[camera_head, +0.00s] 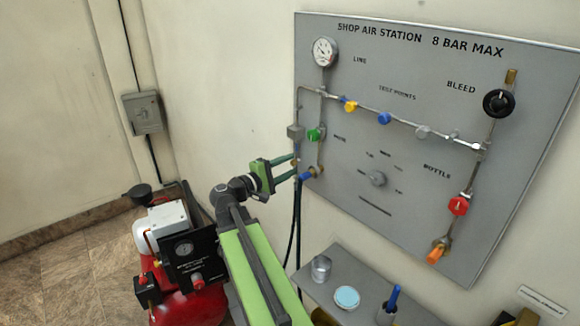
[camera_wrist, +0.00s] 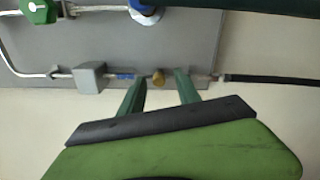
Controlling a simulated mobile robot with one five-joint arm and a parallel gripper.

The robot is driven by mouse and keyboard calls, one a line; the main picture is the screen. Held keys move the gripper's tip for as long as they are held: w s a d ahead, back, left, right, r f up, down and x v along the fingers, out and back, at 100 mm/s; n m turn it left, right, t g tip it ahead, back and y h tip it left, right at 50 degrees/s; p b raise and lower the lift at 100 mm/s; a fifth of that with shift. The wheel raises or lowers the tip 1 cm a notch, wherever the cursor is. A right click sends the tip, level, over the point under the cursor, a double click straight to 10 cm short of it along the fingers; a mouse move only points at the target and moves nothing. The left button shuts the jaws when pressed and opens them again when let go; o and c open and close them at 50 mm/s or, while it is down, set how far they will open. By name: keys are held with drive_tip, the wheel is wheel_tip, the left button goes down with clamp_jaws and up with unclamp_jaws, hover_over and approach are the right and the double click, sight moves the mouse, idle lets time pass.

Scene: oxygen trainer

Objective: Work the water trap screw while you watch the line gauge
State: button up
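The line gauge (camera_head: 324,52), a round white dial, sits at the upper left of the grey panel. Its needle is too small to read surely. In the wrist view a small brass screw (camera_wrist: 158,78) lies on the thin line past a grey block (camera_wrist: 90,77) and a short blue section. The grey block also shows in the head view (camera_head: 295,132). My gripper (camera_head: 295,166) is at the panel's left edge, below the block. In the wrist view my gripper (camera_wrist: 160,87) is open, one finger on each side of the screw, with gaps showing. The head view hides the screw.
A green knob (camera_head: 316,134) and a blue handle (camera_head: 308,174) are close to my gripper. A dark hose (camera_head: 292,228) hangs below it. A red compressor (camera_head: 190,305) stands at the lower left. A shelf (camera_head: 375,285) with small items is below the panel.

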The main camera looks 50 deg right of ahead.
drive_tip(key=w+a, duration=0.1)
drive_tip(key=a, duration=1.6)
drive_tip(key=shift+w+a, duration=0.2)
drive_tip(key=shift+w, duration=0.05)
